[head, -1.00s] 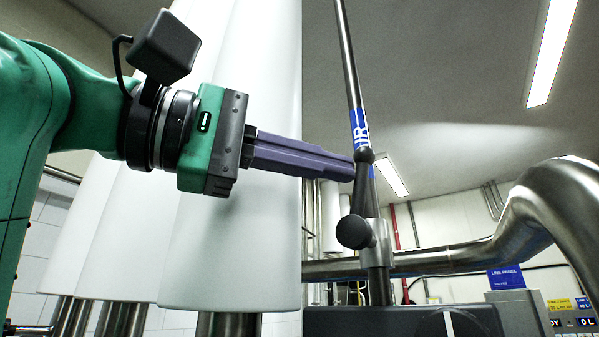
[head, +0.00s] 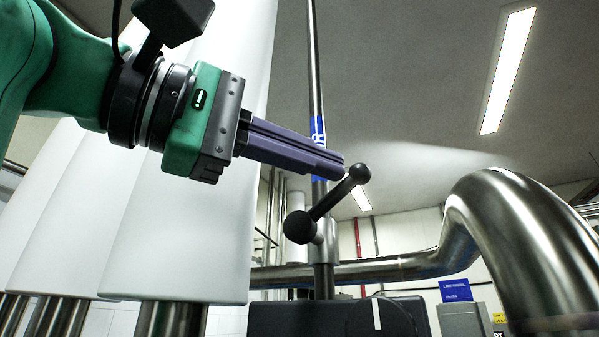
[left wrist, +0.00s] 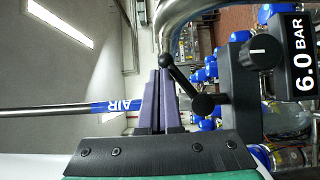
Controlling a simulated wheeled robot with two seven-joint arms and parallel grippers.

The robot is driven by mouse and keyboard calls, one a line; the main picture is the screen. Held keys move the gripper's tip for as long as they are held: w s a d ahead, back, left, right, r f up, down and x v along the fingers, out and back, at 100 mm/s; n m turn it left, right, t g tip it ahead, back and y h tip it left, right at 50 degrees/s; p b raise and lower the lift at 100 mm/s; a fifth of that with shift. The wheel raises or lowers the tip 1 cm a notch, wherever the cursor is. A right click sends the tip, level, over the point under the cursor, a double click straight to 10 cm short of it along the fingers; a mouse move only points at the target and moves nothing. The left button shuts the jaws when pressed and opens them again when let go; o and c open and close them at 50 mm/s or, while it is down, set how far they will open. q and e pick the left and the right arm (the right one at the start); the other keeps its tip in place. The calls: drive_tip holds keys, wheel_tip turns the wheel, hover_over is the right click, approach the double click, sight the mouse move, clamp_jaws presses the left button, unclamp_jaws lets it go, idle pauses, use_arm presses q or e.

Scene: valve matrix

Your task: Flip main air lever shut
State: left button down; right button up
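The main air lever (head: 328,200) is a black rod with a small ball at its upper end and a larger round hub at its lower end. It is mounted on a steel pipe with a blue AIR label (head: 318,133) and slants up to the right. My left gripper (head: 342,166) comes from the left with its purple fingers together and nothing visible between them. Its tips are at the lever's ball end; I cannot tell whether they touch. The left wrist view shows the lever (left wrist: 181,76) just right of the finger tips (left wrist: 163,73). My right gripper is not in view.
Large white cylinders (head: 185,220) stand behind my left arm. A thick bent steel pipe (head: 500,215) fills the right side. A dark box (head: 350,318) sits below the lever. The left wrist view shows a 6.0 BAR display (left wrist: 299,55) beside a black knob (left wrist: 264,52).

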use_arm(q)
drive_tip(key=shift+s+d+f+m+g+y+p, duration=0.2)
drive_tip(key=shift+d+f+m+y, duration=0.15)
drive_tip(key=shift+m, duration=0.2)
drive_tip(key=shift+s+d+f+m+g+y+p, duration=0.1)
drive_tip(key=shift+d+f+m+g+y+p, duration=0.15)
drive_tip(key=shift+d+m, duration=0.25)
drive_tip(key=shift+d+f+m+y+p, duration=0.2)
drive_tip(key=shift+f+m+y+p, duration=0.2)
drive_tip(key=shift+m+y, duration=0.3)
drive_tip(key=shift+f, duration=0.1)
